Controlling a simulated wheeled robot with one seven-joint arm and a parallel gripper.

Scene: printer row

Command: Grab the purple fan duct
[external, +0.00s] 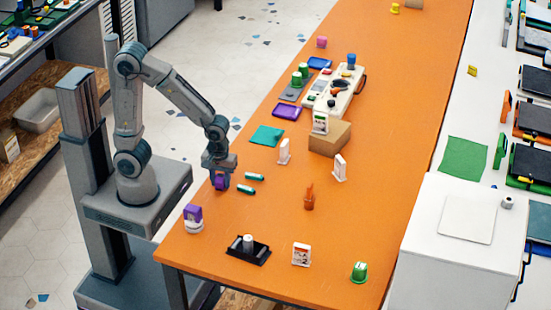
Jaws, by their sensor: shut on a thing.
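My gripper (220,181) points down over the left edge of the orange table. It is shut on a small purple piece, the purple fan duct (219,183), which shows between the fingers. The fingers hide part of it, and I cannot tell if it touches the table top. A second purple piece (193,212) sits on a round white object (194,226) at the table's near left corner, apart from my gripper.
Two teal cylinders (246,189) lie just right of my gripper. A black tray (248,249), a white card stand (301,254), a green cup (359,271) and an orange part (309,196) stand nearby. A cardboard box (329,139) is farther back. The table's middle front is mostly clear.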

